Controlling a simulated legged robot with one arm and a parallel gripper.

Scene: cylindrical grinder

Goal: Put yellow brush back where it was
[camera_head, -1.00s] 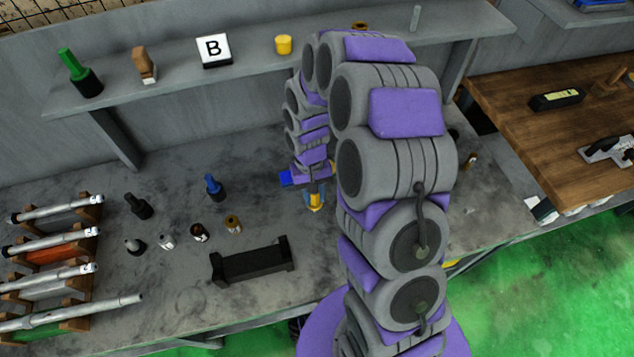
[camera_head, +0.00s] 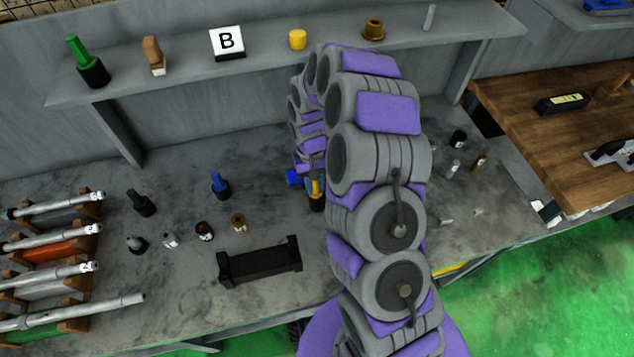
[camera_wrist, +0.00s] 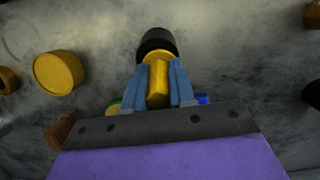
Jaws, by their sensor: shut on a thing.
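The yellow brush (camera_head: 316,187) has a yellow handle and a black end. In the head view it is upright over the middle of the grey bench (camera_head: 180,290), black end down, partly hidden by my arm. I cannot tell whether it touches the bench. My gripper (camera_wrist: 160,85) is shut on the yellow handle, with one blue finger on each side. The black end (camera_wrist: 157,42) sticks out beyond the fingertips in the wrist view. A blue brush (camera_head: 220,185) and a black brush (camera_head: 141,203) stand to the left, and a green brush (camera_head: 86,65) on the shelf.
A black V-shaped holder (camera_head: 260,262) lies in front of the brush. Small cylinders (camera_head: 204,231) stand to its left and more to the right of my arm. The shelf (camera_head: 195,68) above carries a B block (camera_head: 227,43) and a yellow cylinder (camera_head: 298,40). Racked shafts (camera_head: 50,239) are at far left.

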